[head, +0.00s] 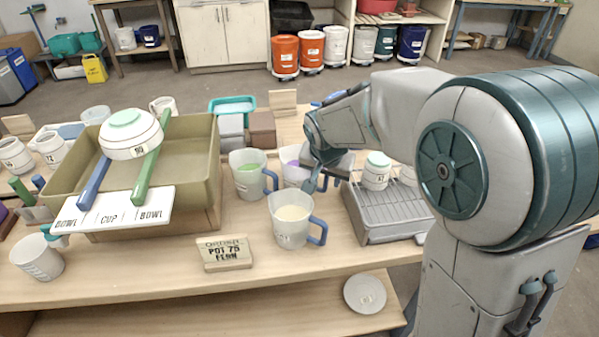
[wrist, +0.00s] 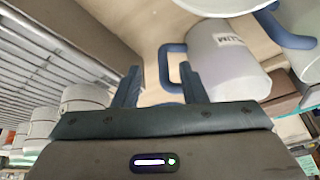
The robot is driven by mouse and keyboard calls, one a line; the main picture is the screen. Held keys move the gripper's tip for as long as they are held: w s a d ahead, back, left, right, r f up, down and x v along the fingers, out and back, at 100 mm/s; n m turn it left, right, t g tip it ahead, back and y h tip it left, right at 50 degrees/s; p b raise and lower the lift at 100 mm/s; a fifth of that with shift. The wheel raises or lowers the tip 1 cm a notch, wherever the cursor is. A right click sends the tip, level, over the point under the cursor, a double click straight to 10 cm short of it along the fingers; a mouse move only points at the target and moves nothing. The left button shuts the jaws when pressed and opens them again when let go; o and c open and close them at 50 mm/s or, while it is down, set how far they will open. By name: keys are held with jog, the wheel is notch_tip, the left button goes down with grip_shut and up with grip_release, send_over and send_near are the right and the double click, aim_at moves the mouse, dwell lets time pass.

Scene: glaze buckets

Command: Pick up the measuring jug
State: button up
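Several white measuring jugs with blue handles stand close together on the table. One holds purple glaze (head: 294,174), one holds green glaze (head: 247,178), and one nearer me holds cream glaze (head: 291,222). My gripper (head: 318,184) is at the right of the purple jug, partly hidden by my arm. In the wrist view my gripper (wrist: 160,85) is open, with its two fingers apart. A lettered jug (wrist: 228,65), apparently the purple one, is just beyond them. Its blue handle (wrist: 168,65) lies at the gap between the fingertips; I cannot tell whether they touch.
A wire rack tray (head: 385,215) holding a small pot (head: 376,171) is right of the jugs. A sign (head: 224,253) stands in front. At left, a large olive basin (head: 205,190) carries a labelled board and a bowl (head: 131,135). A lidded dish (head: 366,294) sits on the lower shelf.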

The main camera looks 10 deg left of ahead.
aim_at(325, 182)
jog(key=shift+w+x, duration=0.15)
jog(key=shift+x, duration=1.15)
jog(key=shift+w+x, duration=0.15)
jog(key=shift+x, duration=1.2)
jog(key=shift+a+r, duration=0.1)
jog(key=shift+r, duration=0.05)
jog(key=shift+c, duration=0.4)
grip_shut()
